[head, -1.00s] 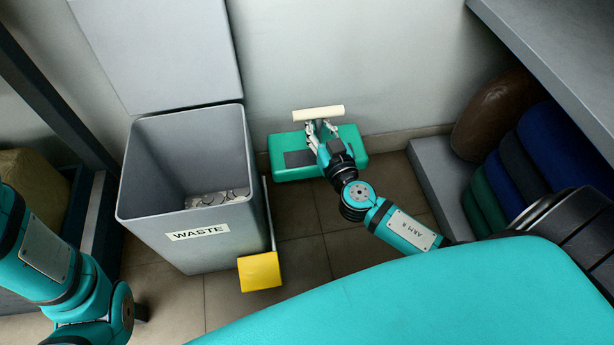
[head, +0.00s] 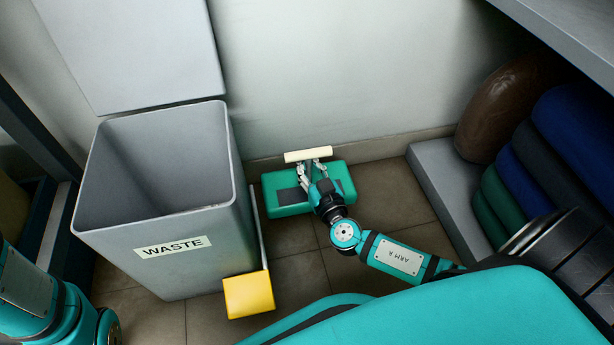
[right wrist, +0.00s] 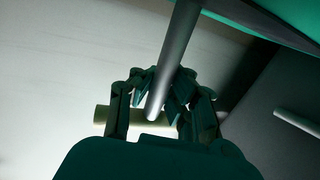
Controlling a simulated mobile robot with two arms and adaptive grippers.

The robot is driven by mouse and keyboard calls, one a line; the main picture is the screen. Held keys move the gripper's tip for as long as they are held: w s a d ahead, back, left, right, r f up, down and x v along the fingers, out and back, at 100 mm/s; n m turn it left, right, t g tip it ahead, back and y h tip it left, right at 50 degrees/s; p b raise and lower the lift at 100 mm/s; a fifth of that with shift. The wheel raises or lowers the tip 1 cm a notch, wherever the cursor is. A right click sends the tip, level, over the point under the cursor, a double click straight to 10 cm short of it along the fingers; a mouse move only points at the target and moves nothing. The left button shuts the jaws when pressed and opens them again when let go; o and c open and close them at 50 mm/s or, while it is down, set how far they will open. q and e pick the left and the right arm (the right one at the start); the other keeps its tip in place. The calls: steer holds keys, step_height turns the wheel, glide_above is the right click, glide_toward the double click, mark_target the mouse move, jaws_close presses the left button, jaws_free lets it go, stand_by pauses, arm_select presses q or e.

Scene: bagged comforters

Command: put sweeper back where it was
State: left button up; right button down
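My right gripper (head: 312,172) is just below the crossbar. In the right wrist view, the fingers (right wrist: 162,85) of my right gripper close in from both sides around the grey pole (right wrist: 182,45), with the cream grip (right wrist: 108,115) behind. Contact at the fingertips is dark and hard to see. My left arm shows at the lower left; its gripper is out of view.
The grey waste bin (head: 150,235) stands open at left, its lid against the wall. A yellow pan (head: 249,294) with an upright handle stands beside it. A grey ledge (head: 437,185) and stacked bagged bundles (head: 508,190) are at right. Tiled floor (head: 385,200) is clear between.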

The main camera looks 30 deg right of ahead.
mark_target(309, 177)
step_height(309, 177, down, 3)
steer(key=shift+f+b, duration=0.2)
steer(key=shift+b, duration=0.75)
steer(key=shift+r, duration=0.15)
steer(key=c, duration=1.5)
jaws_free()
steer(key=shift+f, duration=0.2)
